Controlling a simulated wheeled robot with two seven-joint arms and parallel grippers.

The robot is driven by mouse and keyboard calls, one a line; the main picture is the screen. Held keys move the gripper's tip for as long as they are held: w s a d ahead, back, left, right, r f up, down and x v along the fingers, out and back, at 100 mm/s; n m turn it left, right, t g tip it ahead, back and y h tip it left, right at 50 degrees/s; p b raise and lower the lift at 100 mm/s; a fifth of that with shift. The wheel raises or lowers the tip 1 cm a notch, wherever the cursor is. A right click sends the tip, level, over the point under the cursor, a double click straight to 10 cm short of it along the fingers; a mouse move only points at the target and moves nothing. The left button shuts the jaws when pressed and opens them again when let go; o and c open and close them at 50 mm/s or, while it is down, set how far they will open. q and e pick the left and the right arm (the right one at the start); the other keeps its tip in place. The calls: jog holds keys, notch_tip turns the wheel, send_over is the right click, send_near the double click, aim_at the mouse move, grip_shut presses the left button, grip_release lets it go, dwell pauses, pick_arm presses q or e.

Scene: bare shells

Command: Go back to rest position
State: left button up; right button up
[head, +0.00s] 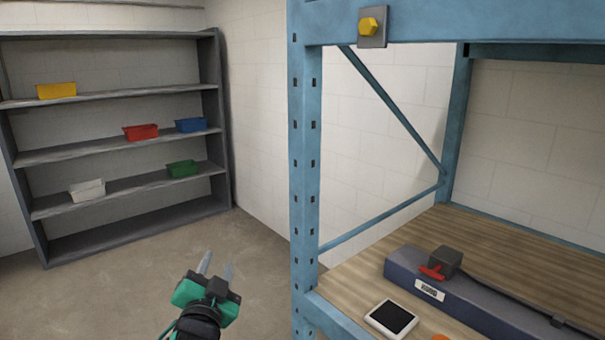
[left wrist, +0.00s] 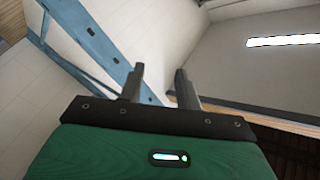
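My left gripper (head: 216,264) is in the lower middle of the head view, raised in front of the bare floor and to the left of the blue rack. Its two grey fingers point up and away and stand apart with nothing between them. The left wrist view also shows the fingers of this gripper (left wrist: 158,85) apart and empty, with wall and ceiling beyond. My right gripper does not show in either view.
A blue metal rack (head: 305,150) stands close on the right. Its wooden shelf (head: 350,280) holds a dark blue box (head: 465,300) and a white-framed tablet (head: 391,318). A grey shelf unit (head: 110,145) with several coloured bins stands far left. The floor (head: 130,290) between is clear.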

pick_arm(q)
jog(key=s+a+f+n+g, duration=0.1)
jog(key=s+a+f+g, duration=0.2)
jog(key=f, duration=0.4)
jog(key=s+f+n+g, duration=0.1)
jog(key=s+f+g, duration=0.1)
jog(key=s+f, duration=0.45)
jog(key=s+a+f+n+g, duration=0.2)
jog(key=s+f+g, duration=0.3)
jog(key=s+f, duration=0.6)
jog(key=s+a+f+n+g, duration=0.1)
jog(key=s+f+g, duration=0.6)
jog(key=s, duration=0.7)
notch_tip(320, 180, down, 29)
jog(key=s+a+f+g, duration=0.1)
jog(key=s+a+f, duration=0.2)
jog(key=s+f, duration=1.6)
notch_tip(320, 180, down, 3)
jog(key=shift+a+f, duration=0.1)
jog(key=shift+a, duration=0.05)
jog(key=shift+s, duration=0.1)
